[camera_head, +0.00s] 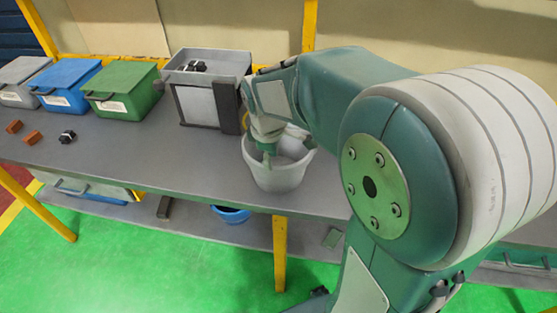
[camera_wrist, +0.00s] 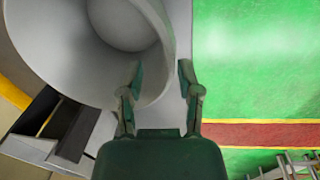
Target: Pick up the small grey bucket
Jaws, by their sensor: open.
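The small grey bucket (camera_head: 274,178) stands on the grey workbench (camera_head: 190,158), in front of the right end of the grey bin. In the wrist view the bucket (camera_wrist: 165,75) fills the upper left, and I look down into its empty inside. My gripper (camera_wrist: 160,75) is open, with the bucket's rim and wall between its two fingers. The left finger overlaps the inside of the bucket and the right finger is outside it. I cannot tell whether either finger touches the wall. In the head view my gripper (camera_head: 268,158) is at the bucket's mouth, partly hidden by my arm.
A grey bin (camera_head: 198,105) with dark parts stands behind the bucket. Green (camera_head: 122,95), blue (camera_head: 66,80) and grey (camera_head: 20,75) lidded boxes stand at the left. Small orange blocks (camera_head: 32,137) and a dark part (camera_head: 67,136) lie before them. A blue bowl (camera_head: 231,215) is on the lower shelf.

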